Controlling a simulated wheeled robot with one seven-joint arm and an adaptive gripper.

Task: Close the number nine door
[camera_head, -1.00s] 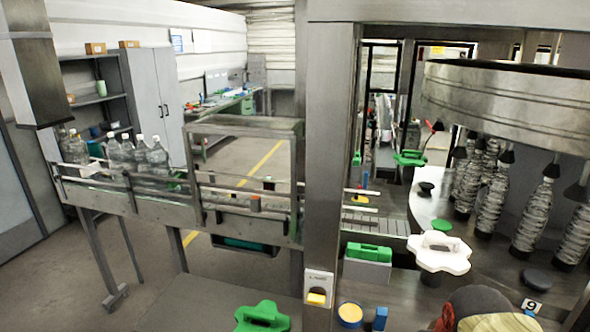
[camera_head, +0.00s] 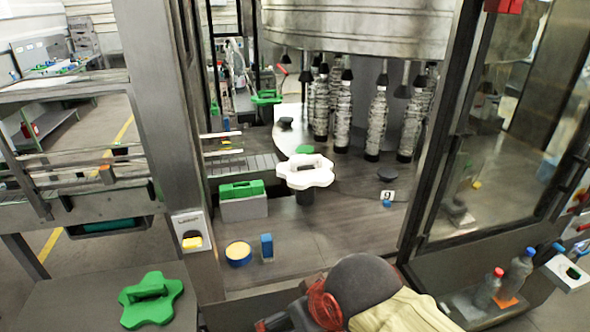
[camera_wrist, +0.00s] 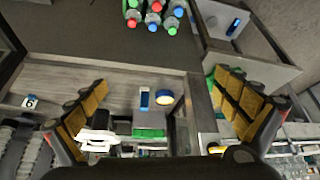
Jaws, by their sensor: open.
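The number nine tag (camera_head: 388,195) stands on the machine deck at the front edge of the opening. In the wrist view the same tag (camera_wrist: 30,102) appears inverted. A framed glass door panel (camera_head: 505,130) stands to the right of this opening; the opening in front of the deck is uncovered. I cannot tell the door's exact angle, and no handle is clear. My gripper (camera_wrist: 160,82) is open and empty, its yellow-padded fingers spread wide above the deck. In the head view my arm is at the bottom middle, in front of the opening.
A steel post (camera_head: 165,130) bounds the left. Small bottles (camera_head: 518,270) stand at lower right.

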